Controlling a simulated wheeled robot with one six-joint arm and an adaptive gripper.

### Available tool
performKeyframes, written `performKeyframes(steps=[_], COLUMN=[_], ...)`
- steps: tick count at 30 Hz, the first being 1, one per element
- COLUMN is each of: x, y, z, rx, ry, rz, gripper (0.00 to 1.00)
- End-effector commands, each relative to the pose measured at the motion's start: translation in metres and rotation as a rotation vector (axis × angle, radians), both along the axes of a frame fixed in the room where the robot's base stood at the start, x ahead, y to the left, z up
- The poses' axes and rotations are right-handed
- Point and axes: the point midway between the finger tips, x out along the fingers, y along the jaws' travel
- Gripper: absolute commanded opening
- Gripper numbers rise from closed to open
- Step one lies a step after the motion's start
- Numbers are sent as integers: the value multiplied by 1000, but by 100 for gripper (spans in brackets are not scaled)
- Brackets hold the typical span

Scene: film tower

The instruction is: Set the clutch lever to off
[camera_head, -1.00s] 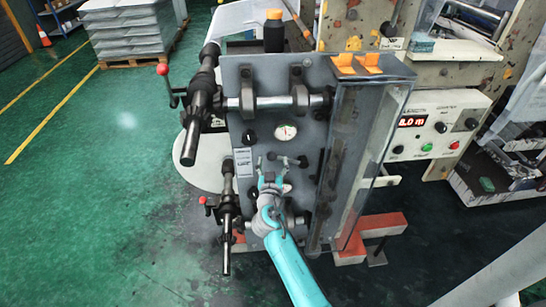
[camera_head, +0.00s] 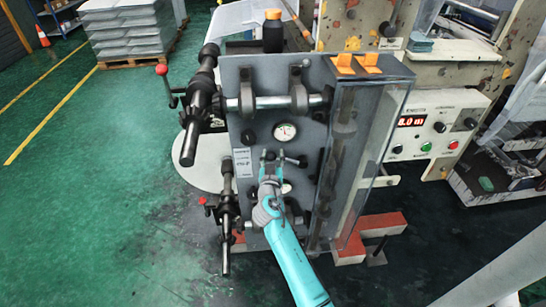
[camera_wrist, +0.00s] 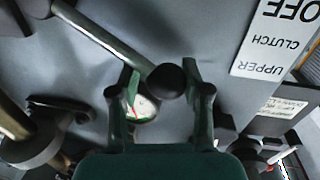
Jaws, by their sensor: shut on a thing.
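The clutch lever (camera_wrist: 108,42) is a metal rod with a black ball knob (camera_wrist: 167,80), on the grey panel of the machine. In the wrist view the rod runs from the upper left to the knob between my fingers. My gripper (camera_wrist: 160,82) is shut on the knob, one finger on either side. In the head view my gripper (camera_head: 269,168) is at the lever, below the round gauge (camera_head: 285,132), and its fingers partly hide the knob. A white label (camera_wrist: 274,42) reading OFF, CLUTCH and UPPER shows upside down at the upper right of the wrist view.
Black shafts with red-knobbed handles (camera_head: 162,70) stick out at the panel's left. A clear guard (camera_head: 368,150) stands at its right. A control box (camera_head: 435,125) is further right. Green floor at left is free.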

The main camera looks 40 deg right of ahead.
Motion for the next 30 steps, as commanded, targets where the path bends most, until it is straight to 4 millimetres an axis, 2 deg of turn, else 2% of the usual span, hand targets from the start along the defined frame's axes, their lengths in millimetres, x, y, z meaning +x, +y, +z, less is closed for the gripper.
performKeyframes(steps=[13, 30], x=[1, 7], y=[4, 13], z=[-13, -59], rx=[-44, -337], ry=[41, 242], rz=[1, -1], gripper=[0, 0])
